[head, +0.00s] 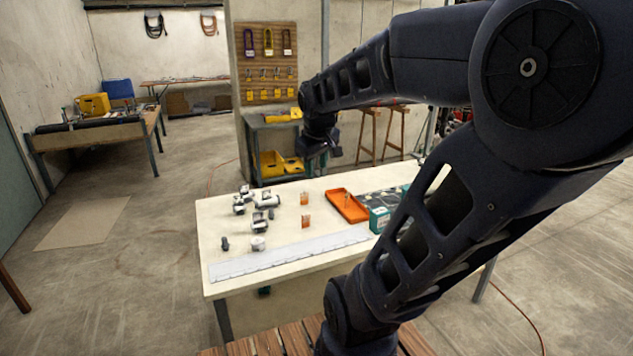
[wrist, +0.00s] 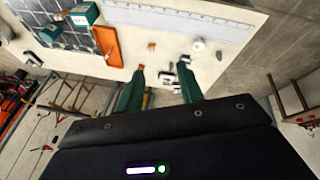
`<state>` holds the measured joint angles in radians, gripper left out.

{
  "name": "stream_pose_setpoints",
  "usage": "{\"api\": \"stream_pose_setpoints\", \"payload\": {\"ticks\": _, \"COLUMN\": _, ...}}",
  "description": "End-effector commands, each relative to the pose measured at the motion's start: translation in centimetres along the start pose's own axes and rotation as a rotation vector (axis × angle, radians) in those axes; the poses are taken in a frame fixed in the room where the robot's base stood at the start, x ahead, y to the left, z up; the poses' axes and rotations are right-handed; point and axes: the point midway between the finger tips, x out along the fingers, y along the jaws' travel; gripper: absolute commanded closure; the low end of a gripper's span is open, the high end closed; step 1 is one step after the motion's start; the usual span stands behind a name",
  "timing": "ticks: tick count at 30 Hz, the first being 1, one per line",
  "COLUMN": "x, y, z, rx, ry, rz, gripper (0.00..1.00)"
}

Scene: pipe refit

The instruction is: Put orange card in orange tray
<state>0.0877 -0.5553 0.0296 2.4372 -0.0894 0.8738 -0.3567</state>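Two small orange cards stand on the white table: the far card (head: 304,198) and the near card (head: 305,221). An orange tray (head: 360,217) lies to their right, with a small item in it that I cannot make out. My gripper (head: 318,160) is above the table's far edge, apart from the cards. In the wrist view my gripper (wrist: 161,67) is open, its green fingers spread with nothing held between them. The tray (wrist: 107,40) is left of the fingers.
White and grey pipe fittings (head: 266,201) cluster left of the cards. A green box (head: 379,219) and a dark gridded mat or case (head: 384,199) are right of the tray. A pale strip (head: 290,251) runs along the near edge. Free tabletop surrounds the cards.

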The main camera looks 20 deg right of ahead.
Motion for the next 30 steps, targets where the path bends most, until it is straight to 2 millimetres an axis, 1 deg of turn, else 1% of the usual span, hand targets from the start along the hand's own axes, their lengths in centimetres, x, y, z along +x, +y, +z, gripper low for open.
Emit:
{"api": "stream_pose_setpoints", "payload": {"ticks": 1, "x": -0.7, "y": -1.1, "z": 1.1, "rx": 0.053, "ry": 0.014, "rz": -0.013, "gripper": 0.63}}
{"api": "stream_pose_setpoints", "payload": {"ticks": 6, "x": -1.9, "y": -3.7, "z": 4.1, "rx": 0.236, "ry": 0.032, "rz": -0.062, "gripper": 0.63}}
{"api": "stream_pose_setpoints", "payload": {"ticks": 9, "x": -2.2, "y": -4.7, "z": 5.2, "rx": 0.307, "ry": 0.037, "rz": -0.085, "gripper": 0.63}}
{"api": "stream_pose_setpoints", "payload": {"ticks": 12, "x": -2.4, "y": -5.3, "z": 5.9, "rx": 0.347, "ry": 0.037, "rz": -0.097, "gripper": 0.63}}
{"api": "stream_pose_setpoints", "payload": {"ticks": 30, "x": -2.4, "y": -5.4, "z": 6.1, "rx": 0.362, "ry": 0.037, "rz": -0.101, "gripper": 0.63}}
